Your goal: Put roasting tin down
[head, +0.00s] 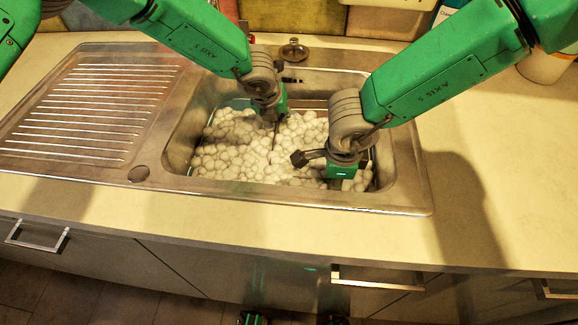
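I cannot make out a roasting tin; a heap of white, foam-like lumps (232,160) fills much of the sink basin and may hide one. My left gripper (276,128) points down into the back middle of the basin, at the lumps. Its fingers are mostly hidden, so its opening is unclear. My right gripper (318,164) is low over the basin's right part. One dark finger reaches out to the left, well away from the palm, so it looks open. Its other finger is hidden. I see nothing held in either gripper.
The metal sink (400,190) is set in a pale counter (240,222), with a ribbed drainer (95,105) on its left. The tap (293,50) stands behind the basin. A white container (545,68) is at the back right. The front and right counter are clear.

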